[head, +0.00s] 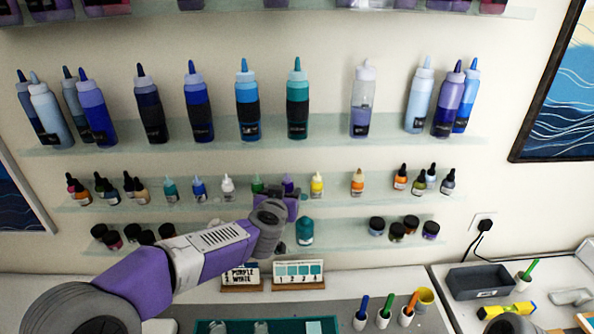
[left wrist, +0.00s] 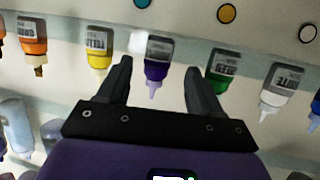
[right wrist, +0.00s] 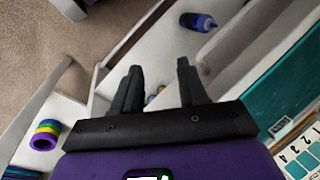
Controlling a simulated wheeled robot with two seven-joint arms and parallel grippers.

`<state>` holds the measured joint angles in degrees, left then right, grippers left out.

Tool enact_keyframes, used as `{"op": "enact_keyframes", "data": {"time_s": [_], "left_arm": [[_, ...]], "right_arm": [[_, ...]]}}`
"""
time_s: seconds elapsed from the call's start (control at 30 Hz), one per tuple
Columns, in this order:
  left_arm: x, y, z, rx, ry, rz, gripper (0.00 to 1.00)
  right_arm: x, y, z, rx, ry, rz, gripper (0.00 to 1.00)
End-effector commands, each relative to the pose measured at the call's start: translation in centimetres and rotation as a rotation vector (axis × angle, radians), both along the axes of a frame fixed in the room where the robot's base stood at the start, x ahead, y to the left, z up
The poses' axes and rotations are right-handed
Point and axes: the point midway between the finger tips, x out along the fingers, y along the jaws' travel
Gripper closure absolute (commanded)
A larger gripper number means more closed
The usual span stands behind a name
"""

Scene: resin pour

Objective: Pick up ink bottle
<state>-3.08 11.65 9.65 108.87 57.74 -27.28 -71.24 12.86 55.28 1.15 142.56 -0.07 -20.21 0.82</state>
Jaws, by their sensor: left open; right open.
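A row of small ink bottles with pointed caps stands on the middle shelf. My left gripper (head: 291,205) reaches up to this row from below. The purple ink bottle (head: 288,182) shows just beyond it. In the left wrist view the purple bottle (left wrist: 157,70) appears between the two open fingers of the left gripper (left wrist: 158,72), with no clear contact. A yellow bottle (left wrist: 99,48) and a green bottle (left wrist: 221,70) are on either side, and a white one (left wrist: 280,90) is farther right. My right gripper (right wrist: 160,68) is open and empty in its own wrist view.
Large squeeze bottles (head: 247,105) fill the shelf above. Tape rolls (right wrist: 45,135) show near the right gripper.

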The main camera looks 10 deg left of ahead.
Motion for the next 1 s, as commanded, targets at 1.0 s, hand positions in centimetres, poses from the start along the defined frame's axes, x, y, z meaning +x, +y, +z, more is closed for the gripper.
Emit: {"op": "enact_keyframes", "data": {"time_s": [1.0], "left_arm": [[7.1, 0.2, -2.4, 0.0, -0.001, -0.001, 0.38]], "right_arm": [[-0.1, 0.0, -0.2, 0.001, 0.003, 0.001, 0.57]]}}
